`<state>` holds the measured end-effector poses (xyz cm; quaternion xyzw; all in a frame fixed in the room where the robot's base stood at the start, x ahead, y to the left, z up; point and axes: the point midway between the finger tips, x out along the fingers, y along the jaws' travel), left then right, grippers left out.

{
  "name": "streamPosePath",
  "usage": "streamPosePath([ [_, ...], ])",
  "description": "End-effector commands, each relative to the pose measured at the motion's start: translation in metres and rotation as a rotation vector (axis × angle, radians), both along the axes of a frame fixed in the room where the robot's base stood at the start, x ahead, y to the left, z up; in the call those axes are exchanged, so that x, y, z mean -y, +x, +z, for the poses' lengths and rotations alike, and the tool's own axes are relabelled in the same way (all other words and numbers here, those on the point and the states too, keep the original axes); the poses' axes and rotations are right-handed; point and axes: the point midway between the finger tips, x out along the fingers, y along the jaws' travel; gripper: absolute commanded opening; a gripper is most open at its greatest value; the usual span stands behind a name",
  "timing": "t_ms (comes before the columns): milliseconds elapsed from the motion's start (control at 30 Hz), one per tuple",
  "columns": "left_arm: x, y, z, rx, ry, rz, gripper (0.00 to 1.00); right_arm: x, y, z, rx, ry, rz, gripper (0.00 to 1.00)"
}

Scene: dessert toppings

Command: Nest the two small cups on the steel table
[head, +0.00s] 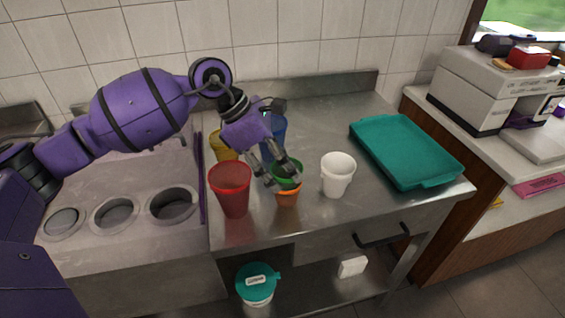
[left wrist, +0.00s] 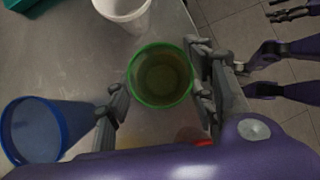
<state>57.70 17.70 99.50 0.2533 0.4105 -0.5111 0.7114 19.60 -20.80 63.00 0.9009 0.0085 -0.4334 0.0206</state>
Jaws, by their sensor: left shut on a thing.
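My left gripper (head: 279,176) is shut on a small green cup (head: 290,167), upright, with a finger on either side. In the left wrist view the green cup's round rim (left wrist: 134,84) shows between the fingers of that gripper (left wrist: 160,98). A small orange cup (head: 288,198) stands on the steel table (head: 330,117), directly below the green cup. The green cup's bottom meets the orange rim in the head view; I cannot tell how far inside it sits. The orange cup is hidden in the wrist view. Dark fingers (left wrist: 290,12), probably my right gripper's, show at its upper right.
A red cup (head: 231,190) stands close on the left, a white cup (head: 337,175) on the right. A blue cup (head: 277,130) and a yellow cup (head: 224,146) stand behind. A teal tray (head: 432,183) lies at the right. The table's back middle is clear.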

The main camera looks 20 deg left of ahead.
Motion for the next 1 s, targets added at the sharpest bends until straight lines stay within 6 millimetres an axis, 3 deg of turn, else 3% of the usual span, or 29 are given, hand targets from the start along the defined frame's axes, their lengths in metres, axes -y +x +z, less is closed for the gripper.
streamPosePath([
  [133, 0.0000, 0.0000, 0.0007, 0.001, 0.000, 0.001, 0.33, 0.0000, 0.0015, 0.0012, 0.004, 0.001, -0.001, 0.40],
  [167, -0.0001, 0.0001, 0.0008, 0.001, 0.000, 0.001, 0.54, 0.0000, 0.0016, 0.0012, 0.004, 0.001, -0.001, 0.40],
  [300, 0.0000, 0.0000, 0.0007, 0.001, 0.000, 0.001, 0.72, -0.0001, 0.0019, 0.0015, 0.005, 0.001, -0.002, 0.40],
  [1000, 0.0001, 0.0001, 0.0006, 0.000, 0.000, 0.000, 0.72, -0.0002, 0.0016, 0.0013, 0.005, 0.001, -0.003, 0.40],
])
